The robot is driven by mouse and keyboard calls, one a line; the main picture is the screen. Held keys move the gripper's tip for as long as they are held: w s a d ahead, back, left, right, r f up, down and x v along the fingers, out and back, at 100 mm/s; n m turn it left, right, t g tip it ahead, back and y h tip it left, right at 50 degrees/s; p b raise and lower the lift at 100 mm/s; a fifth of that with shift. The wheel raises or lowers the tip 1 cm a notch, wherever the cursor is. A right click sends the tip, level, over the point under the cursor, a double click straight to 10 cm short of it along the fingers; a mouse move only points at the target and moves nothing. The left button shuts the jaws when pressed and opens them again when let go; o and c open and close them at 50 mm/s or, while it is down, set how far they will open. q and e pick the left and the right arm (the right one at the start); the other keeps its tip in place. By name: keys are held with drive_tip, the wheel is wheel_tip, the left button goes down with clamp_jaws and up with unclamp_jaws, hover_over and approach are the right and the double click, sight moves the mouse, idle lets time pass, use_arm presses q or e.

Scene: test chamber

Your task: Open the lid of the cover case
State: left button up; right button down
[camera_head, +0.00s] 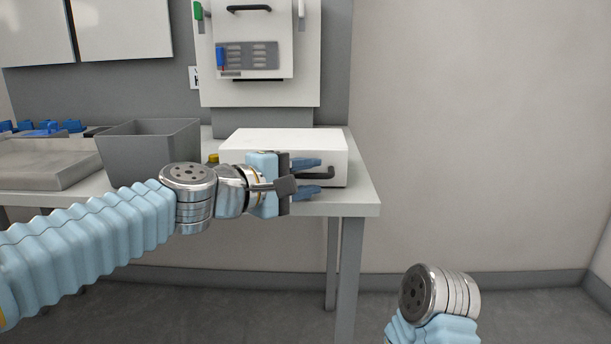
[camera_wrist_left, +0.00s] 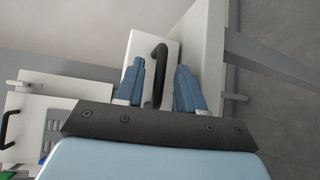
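The cover case is a white box (camera_head: 285,142) on the table near its right end, with its lid down. A dark handle (camera_head: 318,173) is on its front face. My left gripper (camera_head: 308,176) is in front of the case, pointing right, with its two blue fingers apart. In the left wrist view the dark handle (camera_wrist_left: 160,72) shows between the open fingers (camera_wrist_left: 161,84), nearer the left one. I cannot tell whether a finger touches it. My arm hides the lower left of the case front. My right gripper is not in view; only part of that arm shows at bottom right.
A grey open bin (camera_head: 150,140) stands left of the case, with a grey tray (camera_head: 45,163) farther left. A small yellow thing (camera_head: 213,158) is beside the case. A white panel unit (camera_head: 258,60) rises behind it. Space right of the table (camera_head: 362,203) is free.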

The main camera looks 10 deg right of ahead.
use_arm(q)
drive_tip(key=shift+c, duration=0.3)
clamp_jaws()
drive_tip(key=s+a+b, duration=0.1)
drive_tip(key=s+a, duration=0.3)
drive_tip(key=s, duration=0.9)
drive_tip(key=shift+s+b, duration=0.3)
drive_tip(key=shift+b, duration=0.1)
drive_tip(key=shift+o, duration=0.3)
unclamp_jaws()
